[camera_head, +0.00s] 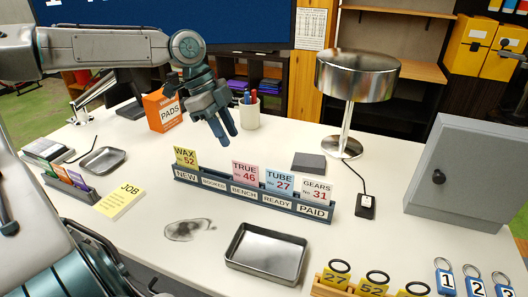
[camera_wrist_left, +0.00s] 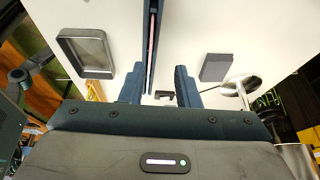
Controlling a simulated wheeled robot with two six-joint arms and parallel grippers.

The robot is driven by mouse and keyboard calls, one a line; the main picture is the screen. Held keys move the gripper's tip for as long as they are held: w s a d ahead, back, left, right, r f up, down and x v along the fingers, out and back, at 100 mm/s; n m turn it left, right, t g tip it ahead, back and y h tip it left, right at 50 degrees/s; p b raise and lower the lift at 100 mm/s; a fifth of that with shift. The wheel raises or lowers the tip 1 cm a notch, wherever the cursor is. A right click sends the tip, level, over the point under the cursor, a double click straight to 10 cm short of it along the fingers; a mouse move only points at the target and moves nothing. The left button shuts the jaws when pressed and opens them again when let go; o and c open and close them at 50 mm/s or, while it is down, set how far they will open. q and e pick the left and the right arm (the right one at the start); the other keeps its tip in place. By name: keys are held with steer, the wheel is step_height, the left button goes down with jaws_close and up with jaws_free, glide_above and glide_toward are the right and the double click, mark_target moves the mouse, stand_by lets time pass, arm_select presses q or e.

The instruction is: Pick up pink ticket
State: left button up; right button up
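The pink ticket (camera_head: 245,174), marked TRUE 46, stands upright in the dark ticket rack (camera_head: 187,177), between the yellow WAX 52 ticket (camera_head: 186,157) and the light blue TUBE 27 ticket (camera_head: 279,182). My left gripper (camera_head: 225,136) points down above and behind the rack, near the pink ticket, with its fingers apart and nothing held. In the left wrist view, the fingers of my left gripper (camera_wrist_left: 158,88) are spread either side of the line of the rack, seen from above. A thin pink edge (camera_wrist_left: 153,35) shows along the rack there. My right gripper is not in view.
A white GEARS 31 ticket (camera_head: 316,190) stands at the rack's right end. A metal tray (camera_head: 265,282) lies in front. A lamp (camera_head: 350,145), a dark block (camera_head: 309,162), an orange PADS box (camera_head: 161,112) and a pen cup (camera_head: 249,115) stand behind or beside.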

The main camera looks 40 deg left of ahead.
mark_target(248, 171)
arm_select(q)
steer(key=shift+g, duration=0.3)
steer(key=x, duration=0.4)
steer(key=d+p+x, duration=0.1)
steer(key=x, duration=0.1)
steer(key=shift+s+r, duration=0.2)
steer(key=shift+s, duration=0.2)
steer(key=p+x, duration=0.1)
steer(key=x, duration=0.1)
steer(key=p+x, duration=0.1)
steer(key=shift+w+d+f, duration=0.2)
steer(key=shift+d, duration=0.3)
steer(key=shift+w+d+f, duration=0.1)
steer(key=shift+d+f, duration=0.1)
steer(key=shift+f, duration=0.45)
jaws_close()
